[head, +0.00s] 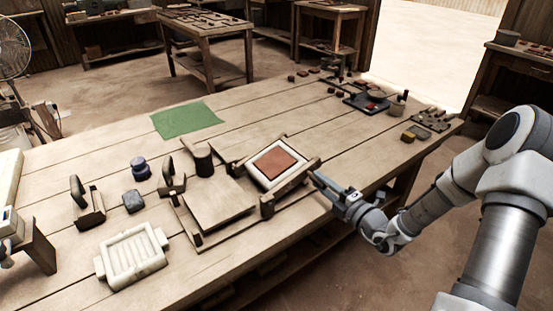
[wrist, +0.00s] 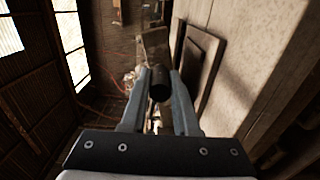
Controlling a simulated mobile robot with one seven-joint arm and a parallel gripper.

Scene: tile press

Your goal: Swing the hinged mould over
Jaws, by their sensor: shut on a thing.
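The hinged mould (head: 296,178) is a wooden frame with a pale inner border around a red-brown tile (head: 275,162). It lies tilted on the bench, beside a flat wooden board (head: 217,205) on its left. My gripper (head: 319,178) is at the mould's right-hand end, reaching in from the right. In the wrist view my gripper (wrist: 160,92) is shut on a dark round handle (wrist: 160,78), which shows between the two fingers. The exact grip is too small to see in the head view.
A white ribbed tray (head: 133,257), dark wooden stands (head: 90,213) and a dark cylinder (head: 203,160) stand on the bench left of the mould. A green cloth (head: 187,119) lies behind. Small tools and blocks (head: 372,101) sit at the back right.

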